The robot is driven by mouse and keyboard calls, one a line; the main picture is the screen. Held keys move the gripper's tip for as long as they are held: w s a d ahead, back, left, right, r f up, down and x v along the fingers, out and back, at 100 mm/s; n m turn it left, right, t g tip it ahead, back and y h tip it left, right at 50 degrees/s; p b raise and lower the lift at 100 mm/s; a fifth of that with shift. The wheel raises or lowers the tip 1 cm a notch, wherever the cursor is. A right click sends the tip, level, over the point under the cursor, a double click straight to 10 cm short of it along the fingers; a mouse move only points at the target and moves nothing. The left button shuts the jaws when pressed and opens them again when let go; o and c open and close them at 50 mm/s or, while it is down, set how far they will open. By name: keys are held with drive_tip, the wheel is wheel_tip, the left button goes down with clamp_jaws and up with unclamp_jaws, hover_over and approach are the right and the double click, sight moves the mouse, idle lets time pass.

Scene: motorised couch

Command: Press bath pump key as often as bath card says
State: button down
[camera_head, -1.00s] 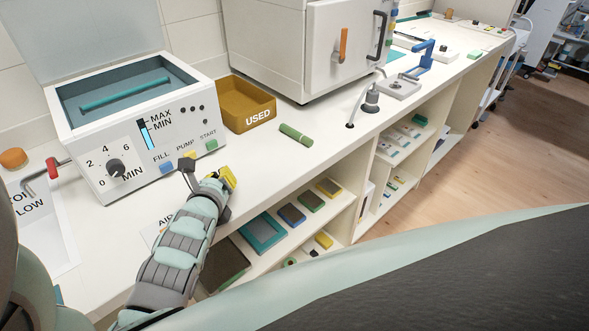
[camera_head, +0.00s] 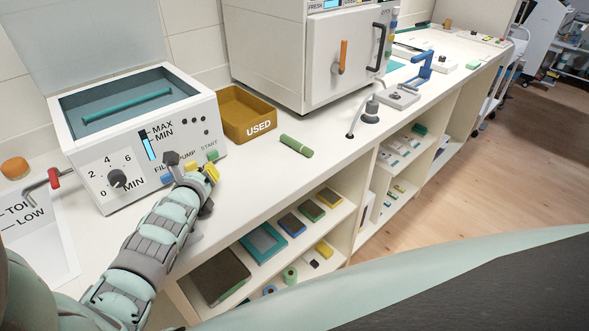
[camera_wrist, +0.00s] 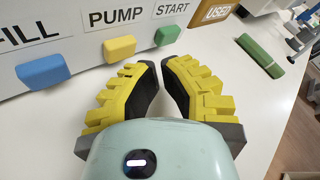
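The white bath (camera_head: 150,190) stands at the left with its lid up and a teal bar inside. Its front has blue FILL, yellow PUMP (camera_head: 190,167) and green START keys. The PUMP key shows whole in the wrist view (camera_wrist: 119,48), and nothing touches it. My gripper (camera_head: 206,170) is just in front of the panel. In the wrist view its yellow-backed fingers (camera_wrist: 160,66) converge, with tips almost together and nothing between them, below the PUMP and START keys. The level window (camera_head: 150,147) shows blue near MIN. A partly cropped printed card (camera_head: 45,245) lies at the left; I cannot tell whether it is the bath card.
An ochre USED tray (camera_head: 250,126) stands right of the bath, with a green stick (camera_head: 296,146) on the bench in front of it. A red-handled hook (camera_head: 54,178) is left of the bath. A white cabinet (camera_head: 340,60) stands behind. Shelves below hold several small items.

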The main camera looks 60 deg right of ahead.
drive_tip(key=shift+w+f, duration=0.1)
idle(1.3)
drive_tip(key=shift+w+b, duration=0.15)
drive_tip(key=shift+b, duration=0.35)
drive_tip(key=shift+w+d, duration=0.1)
drive_tip(key=shift+w, duration=0.05)
drive_tip(key=shift+w+d+b, duration=0.1)
drive_tip(key=shift+w+b, duration=0.35)
idle(0.5)
drive_tip(key=shift+s, duration=0.15)
drive_tip(key=shift+s+a+b, duration=0.25)
drive_tip(key=shift+s+b, duration=0.15)
drive_tip(key=shift+s, duration=0.25)
